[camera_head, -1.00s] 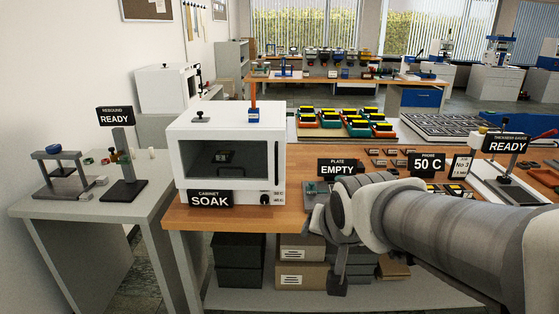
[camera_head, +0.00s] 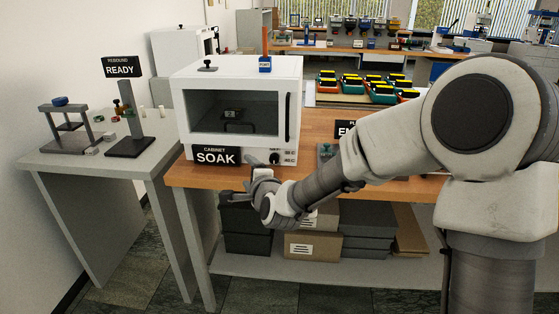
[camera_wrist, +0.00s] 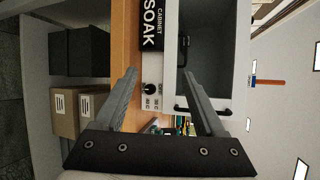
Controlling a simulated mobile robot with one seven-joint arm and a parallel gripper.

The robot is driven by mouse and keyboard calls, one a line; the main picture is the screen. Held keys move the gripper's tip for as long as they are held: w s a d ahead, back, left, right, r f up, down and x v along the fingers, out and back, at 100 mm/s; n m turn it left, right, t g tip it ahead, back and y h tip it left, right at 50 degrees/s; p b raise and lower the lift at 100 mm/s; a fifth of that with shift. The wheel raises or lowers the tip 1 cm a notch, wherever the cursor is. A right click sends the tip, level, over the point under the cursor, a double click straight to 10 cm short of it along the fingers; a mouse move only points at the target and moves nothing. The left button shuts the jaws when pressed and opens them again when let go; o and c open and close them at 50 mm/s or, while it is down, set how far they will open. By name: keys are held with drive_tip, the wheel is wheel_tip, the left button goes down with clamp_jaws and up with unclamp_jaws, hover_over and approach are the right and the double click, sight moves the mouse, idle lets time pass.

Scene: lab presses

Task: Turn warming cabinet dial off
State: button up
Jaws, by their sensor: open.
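The white warming cabinet (camera_head: 245,70) stands on the wooden bench, its door shut and a "CABINET SOAK" sign (camera_head: 216,156) at its lower left front. Its black dial (camera_head: 275,158) is at the lower right of the front. In the wrist view, which is turned sideways, the dial (camera_wrist: 151,88) shows between my fingers, beside the sign. My gripper (camera_head: 263,165) is in front of the cabinet's lower front, near the dial. In the wrist view my gripper (camera_wrist: 160,92) is open and empty, with the dial beyond the fingertips. The dial's pointer setting is too small to read.
A grey table (camera_head: 60,165) with the rebound device stands to the left. Boxes (camera_head: 312,245) sit on the shelf below the bench. The cabinet's vertical door handle (camera_head: 287,118) juts out above the dial. A blue-based item (camera_head: 265,65) stands on the cabinet top.

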wheel_tip(320, 180, down, 5)
drive_tip(key=w+a+m+t+h+b, duration=0.1)
drive_tip(key=w+m+t+b, duration=0.2)
drive_tip(key=m, duration=0.5)
drive_tip(key=m+t+h+b, duration=0.25)
drive_tip(key=m+h, duration=0.35)
drive_tip(key=m, duration=0.5)
approach(274, 160)
drive_tip(key=shift+g, duration=0.45)
drive_tip(key=w+b, duration=0.1)
drive_tip(key=w, duration=0.5)
drive_tip(key=w+b, duration=0.1)
drive_tip(key=w, duration=0.2)
drive_tip(key=shift+d+r+b, duration=0.1)
drive_tip(key=shift+r+b, duration=0.2)
drive_tip(key=shift+r, duration=0.1)
clamp_jaws()
